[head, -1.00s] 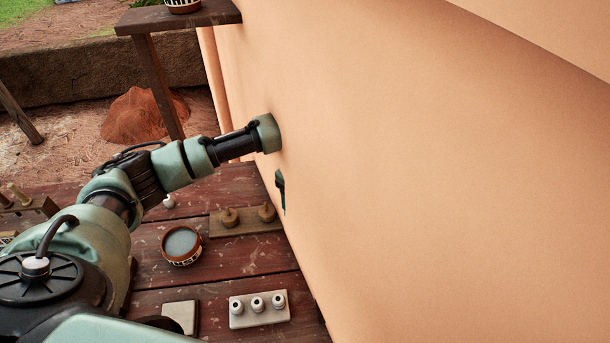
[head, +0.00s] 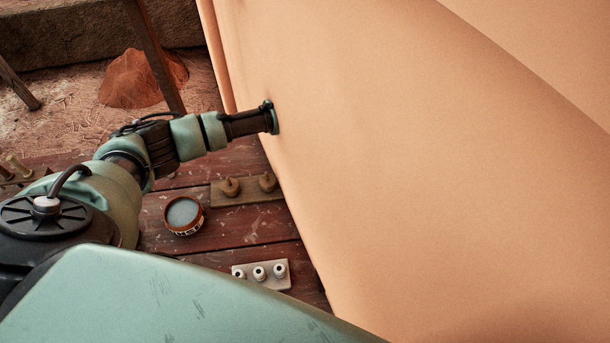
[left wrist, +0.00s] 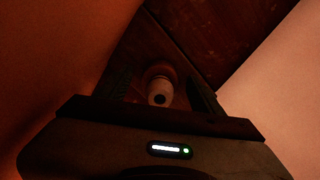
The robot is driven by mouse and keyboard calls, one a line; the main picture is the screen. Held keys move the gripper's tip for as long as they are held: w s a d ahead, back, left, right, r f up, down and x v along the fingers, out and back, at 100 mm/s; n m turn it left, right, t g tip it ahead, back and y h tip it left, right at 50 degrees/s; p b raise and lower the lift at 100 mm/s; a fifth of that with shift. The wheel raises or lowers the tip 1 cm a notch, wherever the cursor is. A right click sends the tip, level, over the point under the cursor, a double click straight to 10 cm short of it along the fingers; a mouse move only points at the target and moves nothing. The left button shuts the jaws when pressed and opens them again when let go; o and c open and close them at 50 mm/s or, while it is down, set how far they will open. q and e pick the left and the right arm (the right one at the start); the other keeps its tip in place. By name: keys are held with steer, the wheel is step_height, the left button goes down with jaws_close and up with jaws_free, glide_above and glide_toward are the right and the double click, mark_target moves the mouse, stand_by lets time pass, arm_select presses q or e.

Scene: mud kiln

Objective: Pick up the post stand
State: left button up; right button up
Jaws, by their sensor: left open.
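My left gripper (left wrist: 160,77) shows in the left wrist view with a finger on either side, open. Between and beyond the fingers is a small pale rounded piece with a dark hole in its top (left wrist: 160,91); I cannot tell whether it is the post stand. In the head view my left arm reaches in from the left, and its hand is hidden behind the orange wall. On the dark red table lie a brown board with two knobs (head: 249,190) and a pale block with three white posts (head: 262,274). My right gripper is not in view.
A round brown dish with grey-blue contents (head: 184,215) stands on the plank table (head: 232,236). The smooth orange wall (head: 420,170) fills the right side, close to my arm. A reddish mound (head: 141,80) lies on the ground behind.

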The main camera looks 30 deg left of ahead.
arm_select(q)
steer(key=c, duration=1.2)
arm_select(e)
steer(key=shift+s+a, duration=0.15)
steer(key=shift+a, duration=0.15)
arm_select(q)
step_height(320, 180, up, 20)
steer(key=shift+r+b, duration=0.1)
steer(key=shift+b, duration=1.1)
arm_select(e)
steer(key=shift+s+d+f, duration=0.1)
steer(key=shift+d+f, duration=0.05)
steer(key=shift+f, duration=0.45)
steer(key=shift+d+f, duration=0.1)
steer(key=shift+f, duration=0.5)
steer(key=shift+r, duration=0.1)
arm_select(q)
steer(key=shift+p, duration=0.8)
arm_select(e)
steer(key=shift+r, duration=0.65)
